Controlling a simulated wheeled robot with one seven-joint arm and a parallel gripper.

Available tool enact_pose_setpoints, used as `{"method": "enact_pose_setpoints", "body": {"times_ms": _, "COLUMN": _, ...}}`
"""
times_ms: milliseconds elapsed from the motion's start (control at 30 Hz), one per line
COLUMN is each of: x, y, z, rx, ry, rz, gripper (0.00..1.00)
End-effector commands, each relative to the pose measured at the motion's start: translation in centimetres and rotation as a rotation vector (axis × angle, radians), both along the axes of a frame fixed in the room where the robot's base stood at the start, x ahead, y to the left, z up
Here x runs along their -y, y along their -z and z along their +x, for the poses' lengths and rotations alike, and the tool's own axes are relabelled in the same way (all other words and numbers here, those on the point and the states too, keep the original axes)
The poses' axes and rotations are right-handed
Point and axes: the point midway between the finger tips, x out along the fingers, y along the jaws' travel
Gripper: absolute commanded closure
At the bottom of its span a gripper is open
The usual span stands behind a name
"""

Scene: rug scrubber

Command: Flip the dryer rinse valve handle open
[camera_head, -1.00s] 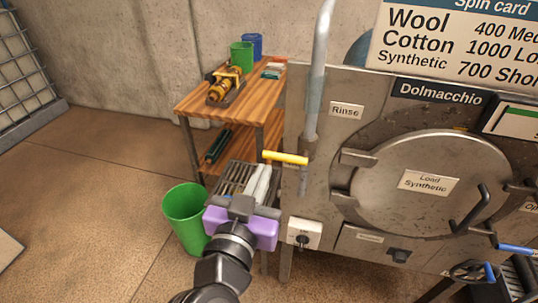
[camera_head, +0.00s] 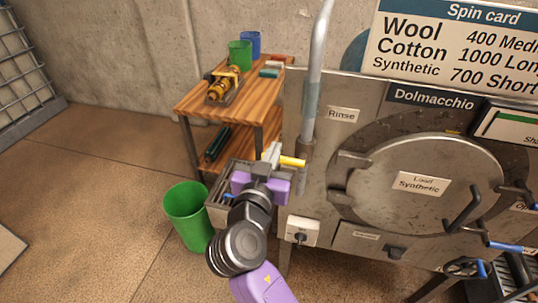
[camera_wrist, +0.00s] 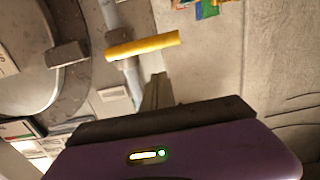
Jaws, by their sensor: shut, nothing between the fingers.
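The yellow rinse valve handle (camera_head: 292,161) sticks out to the left from the grey pipe by the "Rinse" label on the dryer's left side. It also shows in the wrist view (camera_wrist: 142,46), lying roughly crosswise to the pipe. My gripper (camera_head: 270,152), with a purple body, is shut and empty. Its pale fingertips are at the handle's free left end and cover part of it in the head view. In the wrist view the fingertips (camera_wrist: 158,78) show just below the handle, with a small gap in the picture. I cannot tell whether they touch.
The dryer (camera_head: 365,120) with its round door stands right of the handle. A wooden shelf (camera_head: 190,105) with cups stands behind left. The floor at left is clear.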

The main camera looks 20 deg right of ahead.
Motion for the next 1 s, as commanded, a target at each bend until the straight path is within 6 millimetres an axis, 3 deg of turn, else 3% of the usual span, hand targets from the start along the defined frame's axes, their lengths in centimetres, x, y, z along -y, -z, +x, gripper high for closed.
{"method": "enact_pose_setpoints", "body": {"times_ms": 100, "x": 0.1, "y": 1.6, "z": 0.2, "rx": -0.005, "ry": -0.001, "rz": -0.003, "gripper": 1.0}}
{"method": "enact_pose_setpoints", "body": {"times_ms": 300, "x": 0.2, "y": 2.7, "z": 0.3, "rx": -0.001, "ry": -0.001, "rz": -0.002, "gripper": 1.0}}
{"method": "enact_pose_setpoints", "body": {"times_ms": 1000, "x": 0.1, "y": 3.2, "z": 0.4, "rx": -0.034, "ry": -0.001, "rz": -0.046, "gripper": 1.0}}
